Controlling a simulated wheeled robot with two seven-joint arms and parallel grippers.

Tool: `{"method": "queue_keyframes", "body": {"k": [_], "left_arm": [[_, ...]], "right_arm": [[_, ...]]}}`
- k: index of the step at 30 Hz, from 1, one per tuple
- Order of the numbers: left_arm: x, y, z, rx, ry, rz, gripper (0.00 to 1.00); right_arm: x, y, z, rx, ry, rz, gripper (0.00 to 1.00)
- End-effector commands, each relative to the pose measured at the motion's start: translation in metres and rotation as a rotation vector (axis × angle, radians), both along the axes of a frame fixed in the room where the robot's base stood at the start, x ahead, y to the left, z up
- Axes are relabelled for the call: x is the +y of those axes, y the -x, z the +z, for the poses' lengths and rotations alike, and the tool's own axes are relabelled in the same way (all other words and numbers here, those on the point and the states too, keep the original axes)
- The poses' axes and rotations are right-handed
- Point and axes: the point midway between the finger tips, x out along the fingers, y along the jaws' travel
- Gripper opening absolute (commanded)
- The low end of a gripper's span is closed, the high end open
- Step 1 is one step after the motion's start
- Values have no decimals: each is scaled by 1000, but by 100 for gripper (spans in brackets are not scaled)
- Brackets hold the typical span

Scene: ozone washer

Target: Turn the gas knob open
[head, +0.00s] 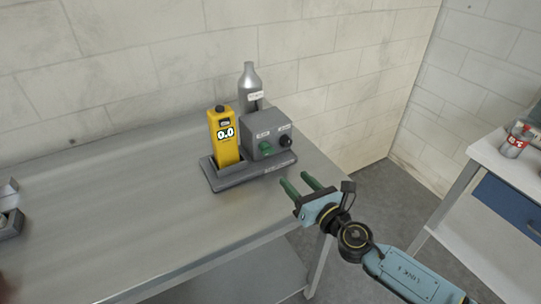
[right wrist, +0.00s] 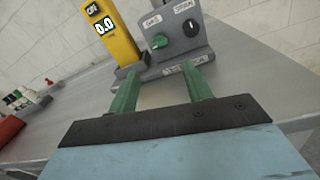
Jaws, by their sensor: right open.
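The grey control box (head: 262,131) stands on a dark base on the metal table. Its sloped face has a green knob (head: 265,147) on the left and a black knob (head: 285,141) on the right. In the right wrist view, the label above the green knob (right wrist: 159,41) seems to read GAS; the other label is hard to read above the black knob (right wrist: 191,28). My right gripper (head: 301,183) is open and empty, in front and to the right of the box, apart from both knobs. Its green fingers (right wrist: 160,85) point toward the box. My left gripper is not in view.
A yellow meter (head: 223,138) reading 0.0 stands in the base (head: 252,178) left of the box. A silver bottle (head: 249,84) stands behind it. The table (head: 130,205) is mostly clear to the left. A white table (head: 515,180) stands at right.

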Motion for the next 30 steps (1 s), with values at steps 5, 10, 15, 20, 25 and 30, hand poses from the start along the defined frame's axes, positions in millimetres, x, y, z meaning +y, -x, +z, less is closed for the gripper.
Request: {"method": "queue_keyframes", "body": {"k": [5,10,15,20,25,30], "left_arm": [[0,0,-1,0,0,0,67],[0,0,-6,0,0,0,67],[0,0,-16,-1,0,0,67],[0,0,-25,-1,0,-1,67],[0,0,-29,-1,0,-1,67],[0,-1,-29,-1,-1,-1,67]], "right_arm": [[10,-20,1,-4,1,-1,50],[26,-52,1,-3,-1,-1,50],[41,-82,0,-3,-2,-2,50],[52,-103,-1,-1,-3,-3,50],[58,-115,0,-1,-3,-1,50],[59,-118,1,-1,-3,-1,50]]}}
